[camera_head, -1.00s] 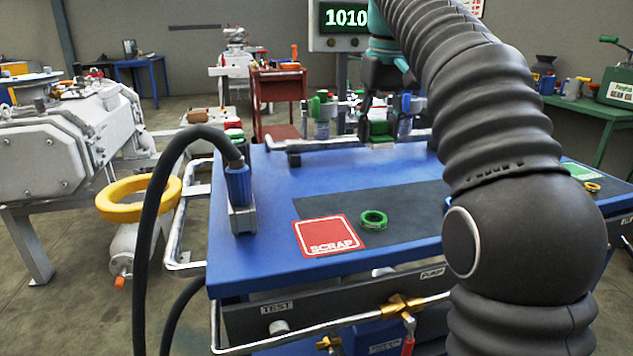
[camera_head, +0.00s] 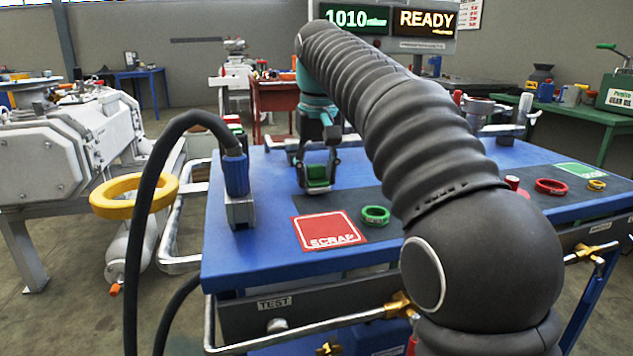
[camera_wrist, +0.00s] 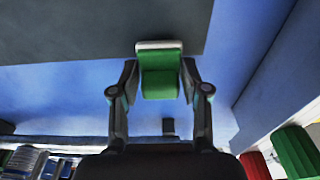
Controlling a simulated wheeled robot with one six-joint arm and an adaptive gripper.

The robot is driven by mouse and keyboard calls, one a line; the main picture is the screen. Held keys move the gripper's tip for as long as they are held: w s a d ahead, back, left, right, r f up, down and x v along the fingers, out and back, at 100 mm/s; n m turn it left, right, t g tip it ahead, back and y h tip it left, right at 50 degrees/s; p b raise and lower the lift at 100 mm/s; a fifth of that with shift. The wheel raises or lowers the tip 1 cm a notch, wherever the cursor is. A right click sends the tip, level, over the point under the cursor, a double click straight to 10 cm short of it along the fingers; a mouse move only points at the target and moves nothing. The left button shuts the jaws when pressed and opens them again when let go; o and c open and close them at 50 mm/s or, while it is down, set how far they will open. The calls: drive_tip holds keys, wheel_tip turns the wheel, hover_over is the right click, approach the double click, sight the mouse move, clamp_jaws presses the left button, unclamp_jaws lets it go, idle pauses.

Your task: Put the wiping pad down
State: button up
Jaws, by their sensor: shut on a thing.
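The wiping pad (camera_head: 318,174) is a small green block, held low at the back of the blue bench (camera_head: 240,265). In the wrist view the pad (camera_wrist: 160,78) shows a green body with a whitish strip at its far end. My gripper (camera_head: 319,165) is shut on it, with one finger on each side. The wrist view shows both fingers of the gripper (camera_wrist: 160,76) flanking the green body. I cannot tell whether the pad touches the bench top.
A red SCRAP plate (camera_head: 328,232) and a green ring (camera_head: 376,215) lie nearer the front. A red ring (camera_head: 552,186) and a green plate (camera_head: 582,172) are at the right. A hose fitting (camera_head: 237,190) stands at the left. Blue surface around the pad is clear.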

sight(319, 182)
drive_tip(key=shift+f, duration=0.35)
drive_tip(key=shift+f, duration=0.1)
drive_tip(key=o, duration=1)
drive_tip(key=r+p, duration=0.1)
drive_tip(key=r, duration=0.3)
drive_tip(key=s+r+p, duration=0.1)
drive_tip(key=r+p, duration=0.1)
drive_tip(key=r, duration=0.2)
drive_tip(key=r+p, duration=0.2)
drive_tip(key=r, duration=0.2)
drive_tip(key=shift+s+d+r, duration=0.1)
drive_tip(key=shift+s+d, duration=0.1)
drive_tip(key=shift+d, duration=0.05)
